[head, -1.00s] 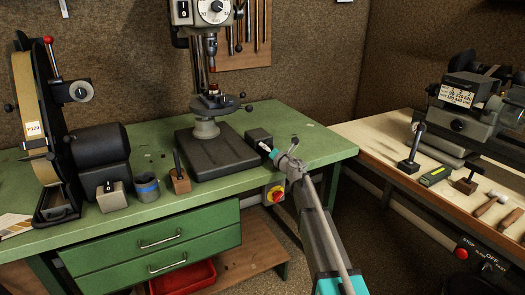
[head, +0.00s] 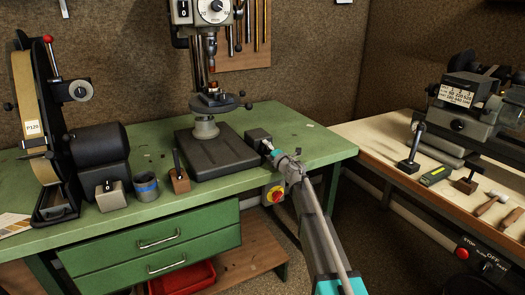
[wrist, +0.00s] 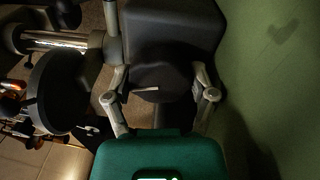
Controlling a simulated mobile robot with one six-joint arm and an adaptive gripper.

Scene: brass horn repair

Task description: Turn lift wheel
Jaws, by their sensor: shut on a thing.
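The lift wheel (wrist: 160,75) is a dark round disc in the wrist view, in front of a dark block. My gripper (wrist: 160,80) has one finger on each side of the wheel and is shut on it. In the head view my gripper (head: 268,148) reaches up from the lower right to the small dark box (head: 258,136) at the right of the drill press. The wheel itself is hidden or too small to tell there.
The drill press table (head: 212,109) and its dark base (head: 215,155) stand left of my gripper on the green bench (head: 315,145). A red and yellow switch (head: 275,195) sits below the bench edge. A belt sander (head: 32,110) stands far left.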

